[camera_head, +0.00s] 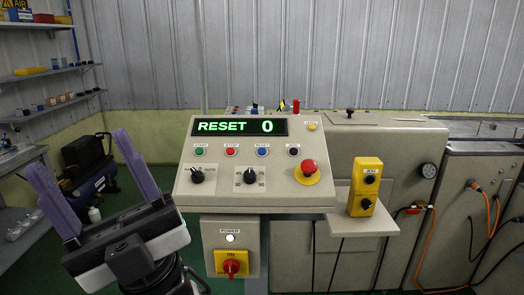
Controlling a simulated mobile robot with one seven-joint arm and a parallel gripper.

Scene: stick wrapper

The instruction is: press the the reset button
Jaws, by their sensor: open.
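A beige control panel (325,200) stands in the middle of the view, with a display (238,126) reading "RESET 0" in green. Below the display is a row of small buttons. The blue reset button (262,152) is third from the left, under a small label. The green start button (199,151) and the red stop button (230,152) are to its left, and a black button (293,152) is to its right. My gripper (90,170) is at the lower left, its two purple fingers wide apart and empty. It is left of the panel and apart from the buttons.
Two black knobs (197,175) (249,176) and a red emergency stop (309,167) sit below the button row. A power box (211,260) with a red-yellow switch (232,264) is underneath. A yellow control box (365,187) stands on a side shelf (382,224). Wall shelves are at left.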

